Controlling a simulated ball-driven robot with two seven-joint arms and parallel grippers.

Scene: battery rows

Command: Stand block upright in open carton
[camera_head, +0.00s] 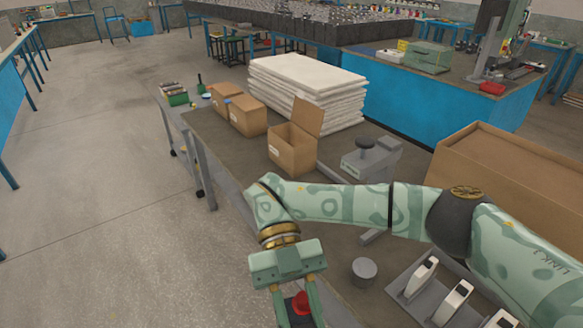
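The open carton (292,150) is a brown cardboard box with its lid flap raised, standing on the dark worktable. My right arm comes in from the right and reaches across the table. My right gripper (297,303) points down near the table's front left edge, well in front of the carton. A dark object with a red top (300,302) shows between its fingers, cut by the bottom of the picture. I cannot tell whether the fingers touch it, or whether it is the block. My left gripper is not in view.
Two closed brown cartons (248,115) stand left of the open one, with stacked white sheets (305,85) behind. A grey device (372,162), grey cylinder (364,271), tray of white-and-dark items (398,291) and large brown box (518,185) occupy the right side.

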